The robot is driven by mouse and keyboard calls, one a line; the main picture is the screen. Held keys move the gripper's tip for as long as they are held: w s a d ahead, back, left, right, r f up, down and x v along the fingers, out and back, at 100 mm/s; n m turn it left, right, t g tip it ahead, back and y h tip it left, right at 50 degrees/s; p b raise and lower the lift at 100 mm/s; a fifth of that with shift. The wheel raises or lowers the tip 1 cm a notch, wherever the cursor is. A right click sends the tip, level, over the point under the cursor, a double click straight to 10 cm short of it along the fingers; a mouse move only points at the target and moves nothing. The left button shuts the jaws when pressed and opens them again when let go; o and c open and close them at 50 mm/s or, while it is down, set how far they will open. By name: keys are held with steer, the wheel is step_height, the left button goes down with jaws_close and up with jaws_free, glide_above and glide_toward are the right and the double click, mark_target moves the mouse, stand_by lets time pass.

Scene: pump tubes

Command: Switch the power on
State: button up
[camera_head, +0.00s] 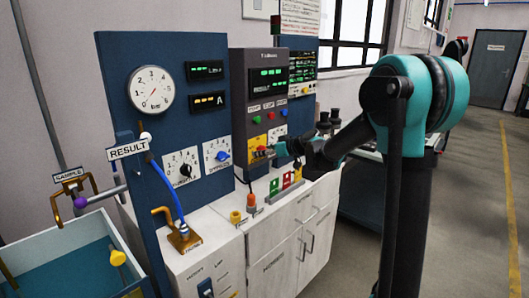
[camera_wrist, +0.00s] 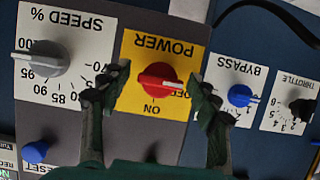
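The red POWER knob (camera_wrist: 157,85) sits on a yellow plate (camera_wrist: 130,60) marked ON and OFF, upside down in the wrist view. Its white pointer line lies roughly sideways, its right end toward the OFF label, which is partly covered by a finger. In the head view the yellow plate (camera_head: 254,132) is on the grey panel, with the knob largely hidden near my gripper (camera_head: 270,151). In the wrist view my gripper (camera_wrist: 158,100) is open, one finger on each side of the knob with visible gaps. Whether the fingertips touch the plate cannot be told.
The grey SPEED % knob (camera_wrist: 42,58) is left of the power plate in the wrist view, and the blue BYPASS knob (camera_wrist: 242,95) is close beside the right finger. A blue RESET button (camera_wrist: 35,152) lies lower left. A white cabinet (camera_head: 290,235) stands below the panel.

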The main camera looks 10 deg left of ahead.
steer(key=c, duration=1.1)
steer(key=shift+o, duration=0.2)
steer(key=m+g+y, duration=0.1)
steer(key=m, duration=0.2)
steer(key=shift+w+d+g, duration=0.1)
steer(key=shift+g, duration=0.3)
steer(key=m+g+y, duration=0.1)
steer(key=m+y, duration=0.1)
steer(key=m, duration=0.1)
steer(key=m+y, duration=0.1)
steer(key=m, duration=0.2)
steer(key=shift+w+f+m+g+y, duration=0.1)
steer(key=shift+f+m+g+y, duration=0.05)
steer(key=shift+m+g+y, duration=0.25)
steer(key=shift+m+y, duration=0.9)
steer(key=shift+m, duration=0.9)
